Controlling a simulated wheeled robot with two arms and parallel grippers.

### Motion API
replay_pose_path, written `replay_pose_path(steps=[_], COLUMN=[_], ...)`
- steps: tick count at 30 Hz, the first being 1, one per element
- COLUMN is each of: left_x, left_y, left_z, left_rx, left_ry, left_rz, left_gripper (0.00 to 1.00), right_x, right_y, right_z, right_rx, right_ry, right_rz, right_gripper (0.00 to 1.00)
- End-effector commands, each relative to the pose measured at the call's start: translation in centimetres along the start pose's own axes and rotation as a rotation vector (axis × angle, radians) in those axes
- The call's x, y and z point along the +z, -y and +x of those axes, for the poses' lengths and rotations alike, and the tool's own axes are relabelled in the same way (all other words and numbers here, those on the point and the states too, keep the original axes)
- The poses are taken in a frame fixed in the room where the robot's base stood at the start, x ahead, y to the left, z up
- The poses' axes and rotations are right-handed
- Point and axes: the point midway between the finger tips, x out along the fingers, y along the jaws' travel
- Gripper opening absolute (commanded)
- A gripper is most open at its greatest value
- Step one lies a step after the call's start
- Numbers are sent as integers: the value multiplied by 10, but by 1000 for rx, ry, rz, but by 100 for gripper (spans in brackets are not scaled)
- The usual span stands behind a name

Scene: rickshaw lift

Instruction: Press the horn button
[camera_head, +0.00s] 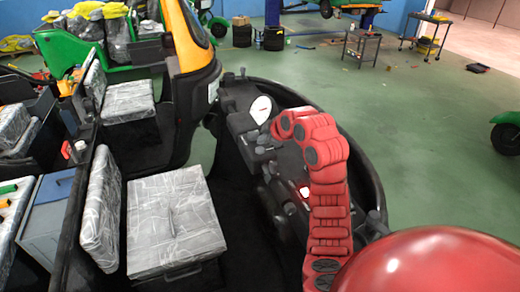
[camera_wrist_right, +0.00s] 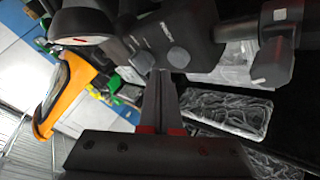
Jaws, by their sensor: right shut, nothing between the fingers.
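In the right wrist view, a black handlebar control housing (camera_wrist_right: 187,30) fills the top. It carries small white lettering too blurred to read and two rounded dark grey buttons, one on its face (camera_wrist_right: 180,57) and one at its lower left corner (camera_wrist_right: 145,61). I cannot tell which is the horn button. My right gripper (camera_wrist_right: 160,76) is shut and empty. Its tips appear just under the housing, between the two buttons; contact cannot be told. In the head view my red right arm reaches over the dashboard to the handlebar, where the dark gripper is hard to make out. My left gripper is out of view.
The rickshaw's dark dashboard has a white dial (camera_head: 261,109). A plastic-wrapped seat (camera_head: 172,225) is left of it, with the yellow and black front frame (camera_head: 192,70) beyond. Open green floor (camera_head: 440,150) lies to the right, with a small table (camera_head: 361,45) further back.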

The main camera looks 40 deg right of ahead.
Motion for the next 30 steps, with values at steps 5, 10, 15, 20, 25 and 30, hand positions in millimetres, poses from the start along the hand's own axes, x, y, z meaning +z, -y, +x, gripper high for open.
replay_pose_path(steps=[5, 10, 15, 20, 25, 30], left_x=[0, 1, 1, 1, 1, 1], left_y=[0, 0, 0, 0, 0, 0], left_z=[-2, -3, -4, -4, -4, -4], left_rx=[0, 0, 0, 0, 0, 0], left_ry=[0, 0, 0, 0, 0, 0], left_rz=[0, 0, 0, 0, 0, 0], left_gripper=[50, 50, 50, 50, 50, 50], right_x=[-8, -17, -24, -24, -24, -23], right_y=[-8, -17, -23, -23, -23, -23], right_z=[-11, -23, -32, -32, -32, -32], right_rx=[2, 3, 1, 0, 0, 0], right_ry=[-1, -3, -1, 0, 0, 0], right_rz=[0, -1, -2, -1, 0, 0], right_gripper=[0, 0, 0, 0, 0, 0])
